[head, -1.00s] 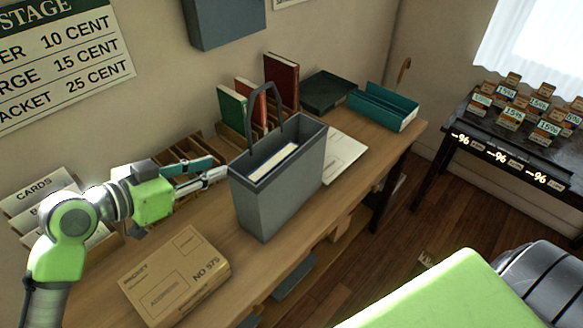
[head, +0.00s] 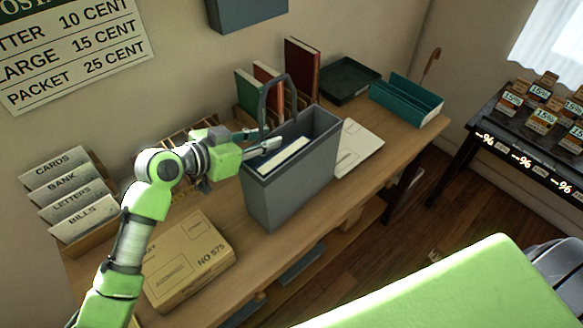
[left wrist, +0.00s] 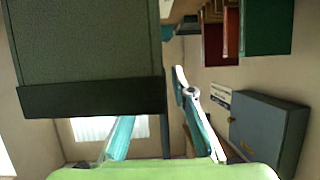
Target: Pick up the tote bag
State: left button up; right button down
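The grey tote bag (head: 290,186) stands upright on the wooden table, with a pale block-like item (head: 285,157) inside and its dark handle (head: 289,82) arched above the rim. My left gripper (head: 269,138) is at the bag's left rim, by the lower part of the handle. In the left wrist view its two fingers are apart, with a dark strip, seemingly the handle (left wrist: 164,137), between them. Whether either finger touches it I cannot tell. The bag's side and dark rim (left wrist: 90,98) fill the upper left there.
A cardboard parcel (head: 190,262) lies in front of the bag, left of it. Upright books (head: 301,68), a dark tray (head: 345,82), a teal open box (head: 405,98) and white papers (head: 358,146) are behind and right. A letter sorter (head: 70,195) stands at left.

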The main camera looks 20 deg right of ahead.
aim_at(279, 128)
pick_arm(q)
jog(key=d, duration=0.1)
jog(key=w+d+p, duration=0.1)
jog(key=w+d, duration=0.1)
jog(key=d, duration=0.1)
jog(key=shift+f+p, duration=0.3)
jog(key=shift+p, duration=0.05)
jog(key=shift+w+d+f, duration=0.1)
jog(key=shift+d+f, duration=0.05)
jog(key=shift+c, duration=0.4)
grip_shut()
jog(key=shift+r, duration=0.2)
jog(key=shift+w+r, duration=0.1)
jog(key=shift+r, duration=0.05)
